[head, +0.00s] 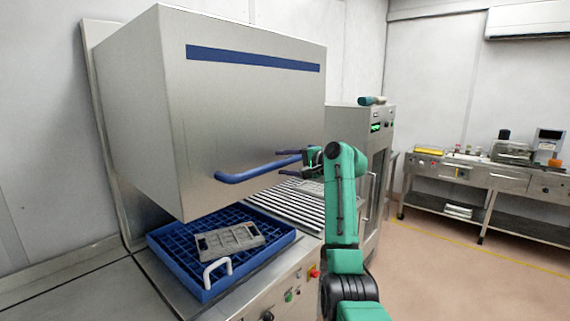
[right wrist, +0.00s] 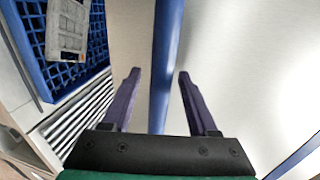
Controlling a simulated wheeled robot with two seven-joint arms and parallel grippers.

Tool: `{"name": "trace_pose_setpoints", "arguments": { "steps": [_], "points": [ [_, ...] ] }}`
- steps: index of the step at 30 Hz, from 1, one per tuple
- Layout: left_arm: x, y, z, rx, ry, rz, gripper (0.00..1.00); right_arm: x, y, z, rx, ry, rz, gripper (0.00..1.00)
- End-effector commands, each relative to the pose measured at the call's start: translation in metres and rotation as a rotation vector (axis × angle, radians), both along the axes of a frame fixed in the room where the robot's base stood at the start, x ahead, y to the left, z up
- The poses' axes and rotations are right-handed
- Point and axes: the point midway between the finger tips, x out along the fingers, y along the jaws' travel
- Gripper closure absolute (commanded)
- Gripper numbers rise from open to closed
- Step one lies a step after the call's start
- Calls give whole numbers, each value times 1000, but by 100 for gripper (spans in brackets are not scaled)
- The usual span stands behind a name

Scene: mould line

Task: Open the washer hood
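The washer hood (head: 245,110) is a large steel box with a blue stripe. It is up, with a clear gap between its lower edge and the blue rack (head: 163,251) below. Its blue bar handle (head: 245,174) runs along the lower front. My right gripper (head: 304,158) is at the handle's right end. In the right wrist view, its two purple fingers stand apart, one on each side of the handle (right wrist: 165,60), with visible space on both sides. My left gripper is not in view.
A grey mould plate (head: 230,240) lies in the rack, with a white loop handle (head: 217,270) at the rack's front. Slatted rollers (head: 290,205) lie to the right. A steel cabinet (head: 360,125) stands behind my right arm. Open floor lies at right.

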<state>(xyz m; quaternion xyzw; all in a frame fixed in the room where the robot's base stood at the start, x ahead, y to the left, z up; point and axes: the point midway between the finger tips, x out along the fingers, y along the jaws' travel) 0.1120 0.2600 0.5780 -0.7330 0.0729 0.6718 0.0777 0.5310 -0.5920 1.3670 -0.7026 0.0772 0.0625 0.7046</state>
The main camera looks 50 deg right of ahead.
Motion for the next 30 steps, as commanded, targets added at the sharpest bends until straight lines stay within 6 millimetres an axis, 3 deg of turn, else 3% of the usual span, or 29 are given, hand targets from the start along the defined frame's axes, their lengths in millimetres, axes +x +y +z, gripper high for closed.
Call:
{"name": "trace_pose_setpoints", "arguments": {
  "steps": [5,8,15,21,30],
  "points": [
    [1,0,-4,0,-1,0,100,-4,-1,-1,0,0,-1,40],
    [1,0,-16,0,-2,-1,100,-19,-1,-1,-3,-2,-3,40],
    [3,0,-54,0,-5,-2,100,-88,1,10,-4,-4,-4,40],
    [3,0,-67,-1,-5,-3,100,-132,2,23,-2,-1,-2,40],
    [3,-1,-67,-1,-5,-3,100,-142,3,28,0,1,0,40]
  ]
}}
